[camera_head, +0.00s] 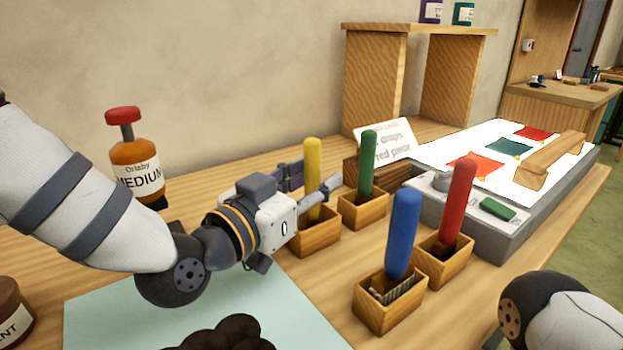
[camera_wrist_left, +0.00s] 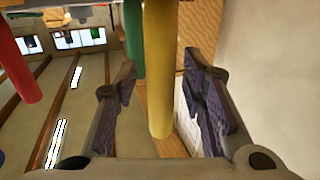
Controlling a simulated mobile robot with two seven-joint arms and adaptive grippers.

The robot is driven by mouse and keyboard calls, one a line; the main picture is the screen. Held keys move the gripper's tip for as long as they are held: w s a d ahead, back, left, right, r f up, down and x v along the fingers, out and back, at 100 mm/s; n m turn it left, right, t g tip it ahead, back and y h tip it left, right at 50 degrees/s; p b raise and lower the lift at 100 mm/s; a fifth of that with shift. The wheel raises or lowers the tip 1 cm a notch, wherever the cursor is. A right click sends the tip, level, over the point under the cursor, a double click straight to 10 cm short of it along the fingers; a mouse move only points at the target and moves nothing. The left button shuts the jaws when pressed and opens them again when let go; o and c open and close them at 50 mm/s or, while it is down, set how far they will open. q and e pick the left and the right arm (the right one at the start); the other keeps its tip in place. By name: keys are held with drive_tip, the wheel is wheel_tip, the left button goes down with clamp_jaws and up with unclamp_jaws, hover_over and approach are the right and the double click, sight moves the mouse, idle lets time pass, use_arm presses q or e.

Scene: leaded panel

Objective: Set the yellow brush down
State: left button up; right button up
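The yellow brush (camera_head: 312,160) stands upright, its handle up and its lower end in a small wooden holder (camera_head: 317,240) on the table. My left gripper (camera_head: 312,182) is at the handle, with one finger on each side of it. In the left wrist view the yellow handle (camera_wrist_left: 159,60) runs between the spread fingers (camera_wrist_left: 160,88), and a gap shows on both sides. The brush's lower end is hidden by the holder. My right gripper is out of view; only part of my right arm shows at the lower right.
Close by stand a green brush (camera_head: 367,160), a blue brush (camera_head: 403,230) and a red brush (camera_head: 458,200) in wooden holders. A light box (camera_head: 480,228) with coloured pieces lies behind. A MEDIUM bottle (camera_head: 138,170) stands left, and a pale mat (camera_head: 110,312) lies in front.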

use_arm(q)
drive_tip(key=shift+r, duration=0.25)
drive_tip(key=p+v, duration=0.2)
drive_tip(key=v, duration=1)
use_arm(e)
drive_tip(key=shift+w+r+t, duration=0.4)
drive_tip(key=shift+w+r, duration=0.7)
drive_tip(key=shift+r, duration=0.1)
use_arm(q)
drive_tip(key=shift+f, duration=0.1)
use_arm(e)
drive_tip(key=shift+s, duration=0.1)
